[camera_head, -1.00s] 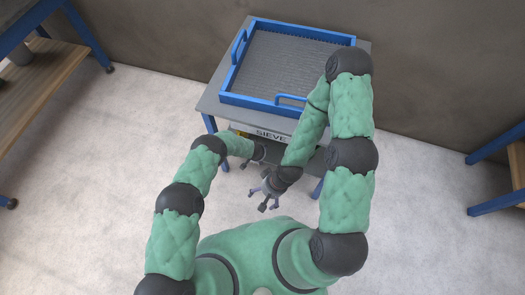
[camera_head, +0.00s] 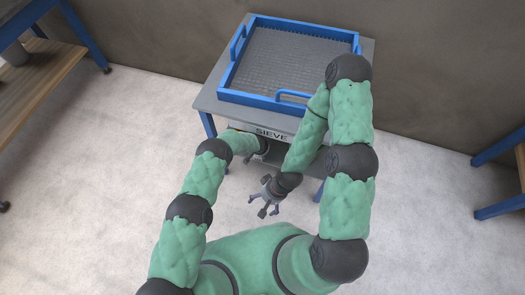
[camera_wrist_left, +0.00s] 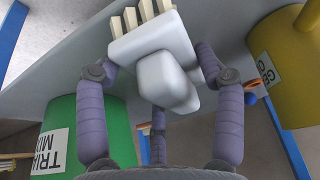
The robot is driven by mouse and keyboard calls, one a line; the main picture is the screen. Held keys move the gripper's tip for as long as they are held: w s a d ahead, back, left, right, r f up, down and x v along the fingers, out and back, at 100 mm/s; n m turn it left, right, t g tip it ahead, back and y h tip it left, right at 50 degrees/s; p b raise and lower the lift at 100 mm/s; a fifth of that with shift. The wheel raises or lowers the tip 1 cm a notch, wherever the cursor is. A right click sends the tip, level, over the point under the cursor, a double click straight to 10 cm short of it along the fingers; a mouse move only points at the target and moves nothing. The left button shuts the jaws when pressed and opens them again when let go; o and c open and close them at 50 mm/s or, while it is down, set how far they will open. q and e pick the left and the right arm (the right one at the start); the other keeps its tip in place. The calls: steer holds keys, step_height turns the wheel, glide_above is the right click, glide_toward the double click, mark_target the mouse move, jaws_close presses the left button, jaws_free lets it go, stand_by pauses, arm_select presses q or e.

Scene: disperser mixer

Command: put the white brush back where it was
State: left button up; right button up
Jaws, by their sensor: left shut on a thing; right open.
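The white brush (camera_wrist_left: 160,65), with a pale block head and cream bristle tufts, is between the purple-grey fingers of my left gripper (camera_wrist_left: 155,85) in the left wrist view. The fingers are shut on it and the bristles point toward the top of the picture. In the head view my left gripper (camera_head: 262,148) is partly hidden at the front of the sieve table (camera_head: 212,92), just below its top; the brush cannot be made out there. My right gripper (camera_head: 267,196) is open and empty in front of the table, above the floor.
A blue-framed sieve tray (camera_head: 230,97) covers most of the tabletop. In the left wrist view a green labelled container (camera_wrist_left: 105,135) is at left and a yellow labelled one (camera_wrist_left: 285,70) at right, close to the gripper. Other tables (camera_head: 50,75) stand at both sides.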

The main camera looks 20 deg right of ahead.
arm_select(q)
steer(key=shift+w+f, duration=0.15)
steer(key=shift+f, duration=0.15)
steer(key=o, duration=1.3)
steer(key=shift+f, duration=0.15)
steer(key=p+v, duration=0.7)
steer(key=v, duration=0.3)
steer(key=shift+r, duration=0.2)
steer(key=shift+p+v, duration=0.45)
steer(key=shift+v, duration=0.5)
steer(key=shift+a, duration=0.1)
